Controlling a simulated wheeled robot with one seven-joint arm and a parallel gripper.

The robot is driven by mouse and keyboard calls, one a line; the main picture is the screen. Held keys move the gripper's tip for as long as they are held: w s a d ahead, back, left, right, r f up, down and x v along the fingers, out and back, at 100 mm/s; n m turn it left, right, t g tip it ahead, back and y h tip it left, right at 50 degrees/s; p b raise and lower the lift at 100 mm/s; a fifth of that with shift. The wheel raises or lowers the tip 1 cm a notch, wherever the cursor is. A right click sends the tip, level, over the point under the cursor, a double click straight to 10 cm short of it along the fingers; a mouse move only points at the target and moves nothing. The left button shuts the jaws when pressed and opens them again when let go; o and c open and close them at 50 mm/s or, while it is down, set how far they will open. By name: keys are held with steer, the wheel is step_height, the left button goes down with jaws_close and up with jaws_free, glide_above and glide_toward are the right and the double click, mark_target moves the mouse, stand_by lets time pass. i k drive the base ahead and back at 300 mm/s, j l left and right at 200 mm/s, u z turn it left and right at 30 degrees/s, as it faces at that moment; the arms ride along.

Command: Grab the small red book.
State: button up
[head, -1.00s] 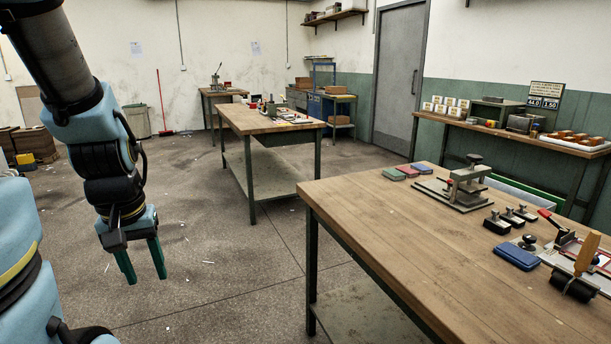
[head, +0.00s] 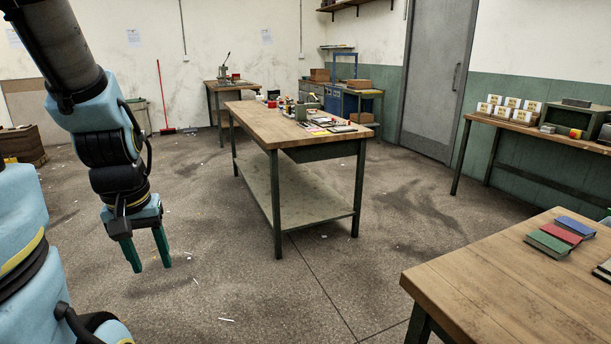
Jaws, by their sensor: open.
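The small red book (head: 561,231) lies flat on the near wooden table (head: 470,272) at the right of the head view. It lies between a green book (head: 545,241) at its left front and a blue book (head: 575,226) at its right back. The three sit close together in a row; I cannot tell if they touch. My gripper (head: 147,255) hangs at the left over the floor, open and empty, with its green fingers pointing down. It is far to the left of the red book.
A middle workbench (head: 262,122) with small tools stands ahead, with open floor around it. A wall bench (head: 560,139) with boxes runs along the right wall beside a grey door (head: 437,80). The near table's left edge faces open floor.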

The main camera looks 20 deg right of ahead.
mark_target(573, 239)
steer(key=i+z, duration=0.2)
steer(key=i, duration=0.35)
steer(key=i+j+z, duration=0.1)
steer(key=i+z, duration=0.15)
steer(key=i, duration=0.35)
steer(key=i+j+z, duration=0.2)
steer(key=i, duration=0.35)
steer(key=i+l+z, duration=0.15)
steer(key=i+z, duration=0.55)
steer(key=z, duration=0.2)
steer(key=i+z, duration=0.75)
steer(key=i, duration=0.15)
